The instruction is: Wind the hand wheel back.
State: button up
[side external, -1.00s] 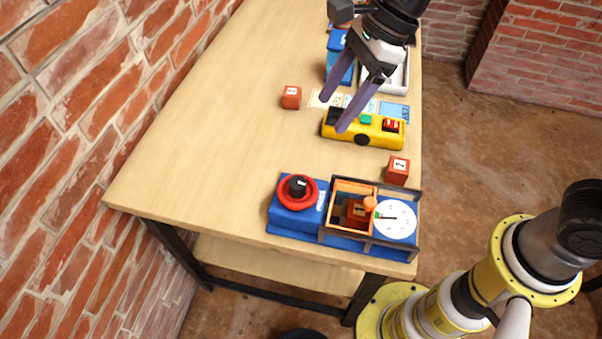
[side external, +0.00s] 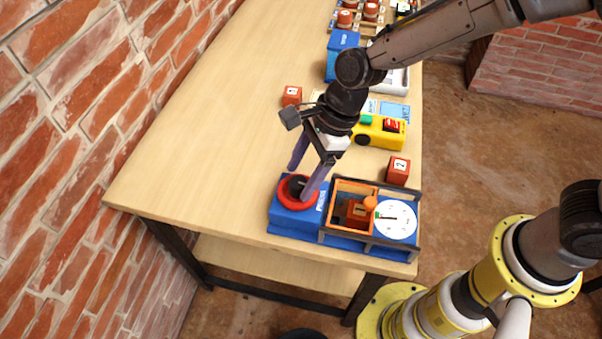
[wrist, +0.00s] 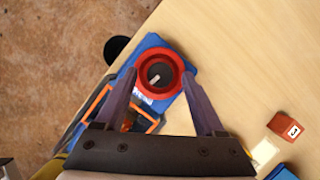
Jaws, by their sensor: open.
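The hand wheel (side external: 284,198) is a red ring with a black centre, on a blue base (side external: 285,220) at the near end of the table. In the wrist view the hand wheel (wrist: 160,55) shows a white mark on its black hub. My gripper (side external: 299,184) points down at the wheel, with its purple fingers spread. In the wrist view my gripper (wrist: 159,72) has one fingertip on each side of the wheel. I cannot tell whether the fingers touch it. One finger hides part of the wheel in the side view.
An orange frame (side external: 338,200) and a white dial (side external: 396,221) with a needle share the blue unit, bounded by dark rails. Red numbered blocks (side external: 397,171) (side external: 292,95) and a yellow box (side external: 367,136) stand farther back. The table's left side is clear.

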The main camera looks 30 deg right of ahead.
jog(key=shift+a+f, duration=0.15)
jog(key=shift+f, duration=0.25)
grip_shut()
